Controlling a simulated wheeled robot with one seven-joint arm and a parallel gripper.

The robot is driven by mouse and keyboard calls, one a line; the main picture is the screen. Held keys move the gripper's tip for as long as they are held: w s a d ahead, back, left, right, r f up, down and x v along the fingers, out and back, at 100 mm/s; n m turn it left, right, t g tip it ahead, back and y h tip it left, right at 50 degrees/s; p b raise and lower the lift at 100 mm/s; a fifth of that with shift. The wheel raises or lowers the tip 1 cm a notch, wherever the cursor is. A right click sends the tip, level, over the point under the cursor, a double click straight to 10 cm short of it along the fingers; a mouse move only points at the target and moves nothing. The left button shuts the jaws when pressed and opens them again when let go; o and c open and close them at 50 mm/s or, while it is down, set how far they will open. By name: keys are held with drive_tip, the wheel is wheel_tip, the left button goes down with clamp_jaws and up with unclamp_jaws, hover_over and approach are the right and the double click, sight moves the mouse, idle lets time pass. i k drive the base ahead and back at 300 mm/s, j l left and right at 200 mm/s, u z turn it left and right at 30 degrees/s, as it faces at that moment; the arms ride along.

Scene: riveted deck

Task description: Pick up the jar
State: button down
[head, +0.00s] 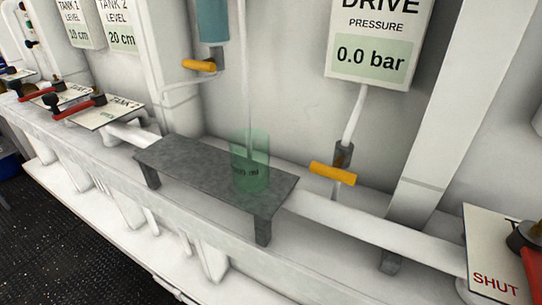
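I cannot tell whether there is liquid in the jar. My gripper is not in the head view.
A yellow-handled valve (199,65) hangs above the stand. Another yellow handle (333,174) is right of the jar, below the pressure display (376,45) reading 0.0 bar. Red-handled valves (80,108) are at left, and a SHUT plate (490,280) is at lower right.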

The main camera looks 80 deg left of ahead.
sight(250, 161)
drive_tip(key=u, duration=2.4)
